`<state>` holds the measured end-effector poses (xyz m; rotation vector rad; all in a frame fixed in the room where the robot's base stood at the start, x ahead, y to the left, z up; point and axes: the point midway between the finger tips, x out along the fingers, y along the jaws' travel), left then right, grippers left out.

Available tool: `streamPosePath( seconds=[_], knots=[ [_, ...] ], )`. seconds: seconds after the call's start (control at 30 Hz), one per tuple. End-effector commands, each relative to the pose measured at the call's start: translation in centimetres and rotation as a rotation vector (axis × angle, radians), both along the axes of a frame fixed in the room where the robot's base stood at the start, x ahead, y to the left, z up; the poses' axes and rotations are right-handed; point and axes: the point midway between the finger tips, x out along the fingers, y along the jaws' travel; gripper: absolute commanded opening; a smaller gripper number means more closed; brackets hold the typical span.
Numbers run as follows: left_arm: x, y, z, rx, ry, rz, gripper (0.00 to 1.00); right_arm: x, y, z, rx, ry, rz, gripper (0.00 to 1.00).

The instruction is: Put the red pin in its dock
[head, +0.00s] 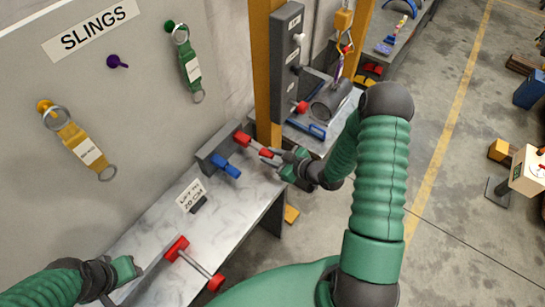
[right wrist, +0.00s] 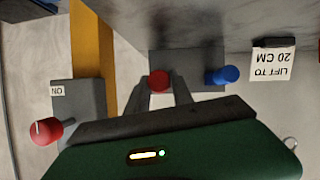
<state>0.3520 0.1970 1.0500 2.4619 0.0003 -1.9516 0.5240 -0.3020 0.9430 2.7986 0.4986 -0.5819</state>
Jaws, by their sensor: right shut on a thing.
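The red pin (head: 243,139) is at the right end of a grey block (head: 211,152) on the metal bench. A blue pin (head: 228,168) sticks out of the same block beside it. My right gripper (head: 278,160) is shut on the red pin. In the right wrist view the pin's round red end (right wrist: 159,80) shows between the two fingers, in front of the grey block (right wrist: 195,62). I cannot tell how deep the pin sits in the block. My left gripper (head: 126,270) is over the bench's near left part, with its jaw gap unclear.
A bar with red ends (head: 195,263) lies near the bench's front edge. A "LIFT TO 20 CM" label (head: 190,195) is on the bench. A yellow post (head: 264,75) and a grey switch box with a red knob (right wrist: 45,130) stand close to my right gripper.

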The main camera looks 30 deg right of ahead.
Motion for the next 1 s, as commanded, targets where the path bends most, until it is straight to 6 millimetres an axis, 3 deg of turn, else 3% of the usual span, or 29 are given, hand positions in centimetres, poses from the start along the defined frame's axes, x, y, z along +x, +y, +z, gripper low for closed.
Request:
streamPosePath(
  seconds=[1.0],
  knots=[
    [0.0,0.0,-0.5,0.0,0.0,0.0,0.36,2.4,1.6,0.1,0.003,-0.003,0.012,0.0]
  ],
)
